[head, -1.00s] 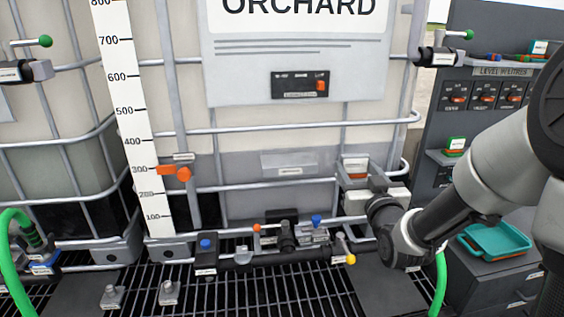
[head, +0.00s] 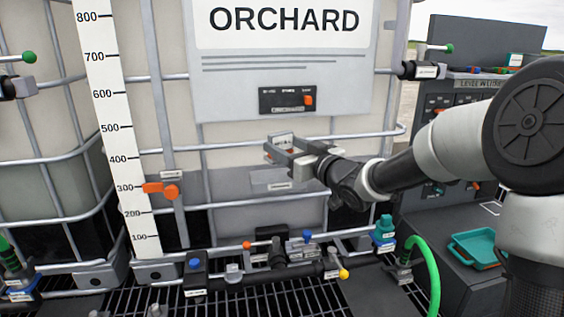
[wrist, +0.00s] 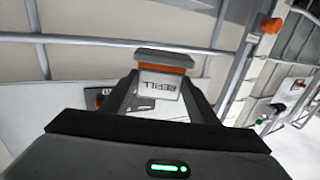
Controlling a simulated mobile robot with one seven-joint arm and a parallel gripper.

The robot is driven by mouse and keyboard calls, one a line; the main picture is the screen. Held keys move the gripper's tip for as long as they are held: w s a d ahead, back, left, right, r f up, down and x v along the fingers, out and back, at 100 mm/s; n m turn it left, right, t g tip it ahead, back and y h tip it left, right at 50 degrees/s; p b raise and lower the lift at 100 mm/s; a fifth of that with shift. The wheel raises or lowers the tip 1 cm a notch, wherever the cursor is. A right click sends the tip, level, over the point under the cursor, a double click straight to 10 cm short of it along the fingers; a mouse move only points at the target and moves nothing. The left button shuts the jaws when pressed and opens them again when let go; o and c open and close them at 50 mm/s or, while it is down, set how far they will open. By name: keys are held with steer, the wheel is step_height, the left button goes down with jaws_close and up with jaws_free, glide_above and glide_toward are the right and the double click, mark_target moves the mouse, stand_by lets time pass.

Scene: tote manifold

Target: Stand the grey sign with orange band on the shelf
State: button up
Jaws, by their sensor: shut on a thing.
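My gripper (head: 284,153) is shut on the grey sign with orange band (head: 281,140), held in the air in front of the tank. In the head view its white label is up and the orange band shows low between the fingers. In the wrist view the sign (wrist: 163,66) sits between both fingers, with "REFILL" upside down in the picture and a grey edge beyond the band. A shelf (head: 469,75) with small items on it runs along the dark panel at the right; part of it is hidden by my arm.
The tank carries an ORCHARD sheet (head: 285,75), metal bars and a scale with an orange pointer (head: 170,191). Below are a pipe with valves (head: 290,272), a teal bottle-shaped fitting (head: 384,232) and a green hose (head: 430,270). A teal tray (head: 480,248) lies on the grey cabinet at the right.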

steer(key=w, duration=0.1)
steer(key=w+a+f, duration=0.1)
steer(key=w, duration=0.3)
steer(key=shift+w+a+f, duration=0.15)
steer(key=shift+a+f, duration=0.15)
steer(key=shift+f, duration=0.1)
step_height(320, 180, down, 5)
steer(key=shift+r+p, duration=0.1)
steer(key=shift+p, duration=0.45)
steer(key=shift+w+f, duration=0.1)
steer(key=shift+f, duration=0.15)
steer(key=shift+f+b, duration=0.25)
steer(key=shift+b, duration=0.1)
steer(key=o, duration=1)
steer(key=shift+r, duration=0.1)
steer(key=shift+o, duration=0.2)
